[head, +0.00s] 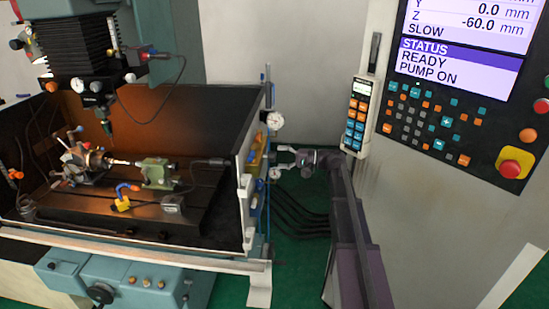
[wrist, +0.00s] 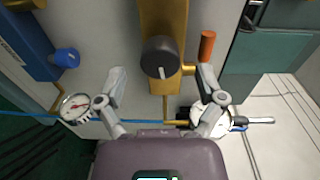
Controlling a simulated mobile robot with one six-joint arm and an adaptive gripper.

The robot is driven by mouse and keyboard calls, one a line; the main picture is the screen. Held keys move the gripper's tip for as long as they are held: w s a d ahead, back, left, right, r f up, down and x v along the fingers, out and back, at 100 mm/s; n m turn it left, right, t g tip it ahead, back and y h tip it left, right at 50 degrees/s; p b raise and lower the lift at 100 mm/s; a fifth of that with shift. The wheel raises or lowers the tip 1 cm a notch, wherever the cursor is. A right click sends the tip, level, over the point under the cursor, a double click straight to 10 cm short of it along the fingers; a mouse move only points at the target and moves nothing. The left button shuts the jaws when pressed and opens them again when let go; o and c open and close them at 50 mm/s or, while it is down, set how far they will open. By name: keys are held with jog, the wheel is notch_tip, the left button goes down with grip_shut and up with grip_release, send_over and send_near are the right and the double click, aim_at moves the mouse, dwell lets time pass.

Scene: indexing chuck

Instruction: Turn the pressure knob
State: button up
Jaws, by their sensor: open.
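The pressure knob seems to be the round black knob (wrist: 160,57) with a white pointer line, on a brass-coloured block (wrist: 162,20) in the wrist view. The pointer line points towards my gripper's palm. My gripper (wrist: 162,73) is open, with one finger to the left of the knob and one to the right. Clear gaps show on both sides, and I see no contact. In the head view my gripper (head: 279,160) is at the right side of the machine enclosure. The knob is not clear there.
A pressure gauge (wrist: 75,106) and a blue knob (wrist: 66,58) lie left of my gripper. An orange cylinder (wrist: 207,46) stands close to the right finger. A blue line crosses below the knob. The control panel (head: 440,120) stands to the right.

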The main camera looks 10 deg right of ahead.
jog(key=shift+v, duration=2.1)
jog(key=shift+a, duration=0.1)
jog(key=s+a+f+n+g+h, duration=0.2)
jog(key=s+a+f+g+h, duration=0.2)
jog(key=s+a+f+h, duration=0.5)
jog(key=s+d+f+n+g+h, duration=0.1)
jog(key=s+f+h, duration=0.3)
jog(key=s, duration=0.4)
jog(key=s+d+f+g+h, duration=0.1)
jog(key=s+f+h, duration=0.2)
jog(key=s, duration=0.6)
notch_tip(320, 180, down, 2)
jog(key=shift+s+f+n+h, duration=0.1)
jog(key=shift+s+n+h, duration=0.2)
jog(key=shift+n+h, duration=0.1)
